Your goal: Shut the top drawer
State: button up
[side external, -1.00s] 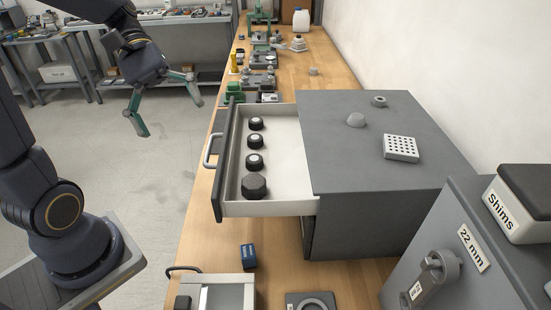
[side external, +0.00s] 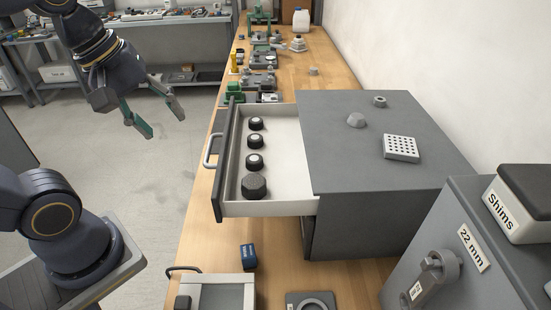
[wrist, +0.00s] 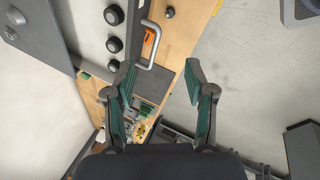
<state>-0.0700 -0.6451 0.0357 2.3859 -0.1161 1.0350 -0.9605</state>
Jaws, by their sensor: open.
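The top drawer (side external: 285,208) of the grey cabinet (side external: 370,180) stands pulled out to the left over the wooden bench. It holds several black round knobs (side external: 254,161) in a row along its front. Its handle (side external: 209,152) is a light grey bar on the dark front panel; the handle (wrist: 151,45) also shows in the wrist view, ahead of the fingers. My gripper (side external: 164,119) is open and empty, in the air left of the drawer front and apart from it. In the wrist view my gripper (wrist: 158,70) shows its two green-sided fingers spread wide with nothing between them.
On the cabinet top sit a white perforated block (side external: 401,148), a grey dome (side external: 356,120) and a nut (side external: 379,101). A blue box (side external: 249,256) lies on the bench in front. Green fixtures (side external: 262,80) stand behind the drawer. The air left of the handle is clear.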

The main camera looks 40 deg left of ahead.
aim_at(283, 155)
jog(key=a+n, duration=0.1)
jog(key=n, duration=0.2)
jog(key=w+a+n, duration=0.1)
jog(key=n, duration=0.2)
jog(key=w+a+n+g, duration=0.1)
jog(key=n, duration=0.2)
jog(key=shift+a+r+h, duration=0.1)
jog(key=shift+h, duration=0.3)
jog(key=c, duration=0.3)
jog(key=a+n, duration=0.1)
jog(key=a, duration=0.1)
jog(key=w+a+f+n, duration=0.1)
jog(key=a+n, duration=0.2)
jog(key=n, duration=0.1)
jog(key=shift+w+a+f+g+h, duration=0.15)
jog(key=shift+a+f+g+h, duration=0.15)
jog(key=shift+a+f+g, duration=0.1)
jog(key=c, duration=0.5)
jog(key=shift+a+f+n, duration=0.1)
jog(key=shift+f+n, duration=0.05)
jog(key=shift+n, duration=0.15)
grip_shut()
jog(key=w+d+f, duration=0.2)
jog(key=f, duration=0.3)
jog(key=w+d+f, duration=0.2)
jog(key=f, duration=0.3)
jog(key=shift+w+d, duration=0.35)
jog(key=shift+d, duration=0.05)
